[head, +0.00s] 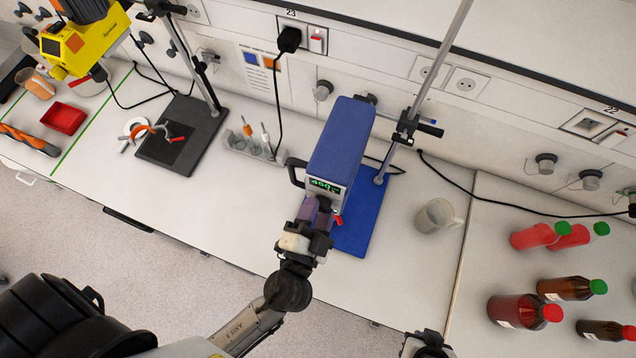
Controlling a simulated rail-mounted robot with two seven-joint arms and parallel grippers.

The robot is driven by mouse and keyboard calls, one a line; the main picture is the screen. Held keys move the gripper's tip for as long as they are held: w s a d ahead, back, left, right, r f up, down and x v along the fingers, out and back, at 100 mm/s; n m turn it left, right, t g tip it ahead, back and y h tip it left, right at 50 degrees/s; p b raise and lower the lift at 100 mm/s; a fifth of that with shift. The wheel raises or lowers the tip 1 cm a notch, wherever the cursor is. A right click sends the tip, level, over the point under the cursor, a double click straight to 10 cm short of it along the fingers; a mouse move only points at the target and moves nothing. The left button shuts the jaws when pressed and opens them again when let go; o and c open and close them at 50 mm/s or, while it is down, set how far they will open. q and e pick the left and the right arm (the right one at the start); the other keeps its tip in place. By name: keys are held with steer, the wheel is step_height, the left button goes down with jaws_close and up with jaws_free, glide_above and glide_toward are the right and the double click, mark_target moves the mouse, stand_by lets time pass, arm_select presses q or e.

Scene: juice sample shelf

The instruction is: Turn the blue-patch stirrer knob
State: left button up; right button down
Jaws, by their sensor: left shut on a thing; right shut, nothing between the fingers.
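The blue stirrer (340,140) is clamped on an upright rod above a blue base plate (362,222). A lit green display (325,185) shows on its front end. My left gripper (320,206) is at this front end, just below the display, shut on what appears to be the knob. The fingers hide the knob, so its turn angle cannot be seen. A small red part (338,220) shows beside the fingers. My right gripper (427,346) is at the bottom edge, partly cut off, shut and empty, well away from the stirrer.
A yellow stirrer (75,40) hangs at the upper left. A rack of small tools (250,145) stands left of the blue stirrer, and a clear beaker (436,216) stands right of it. Several bottles (525,310) are at the right. The front bench left of centre is clear.

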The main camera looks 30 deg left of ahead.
arm_select(q)
steer(key=shift+r+m+p, duration=0.1)
steer(key=shift+m+p, duration=0.4)
steer(key=shift+m, duration=2.8)
steer(key=o, duration=0.9)
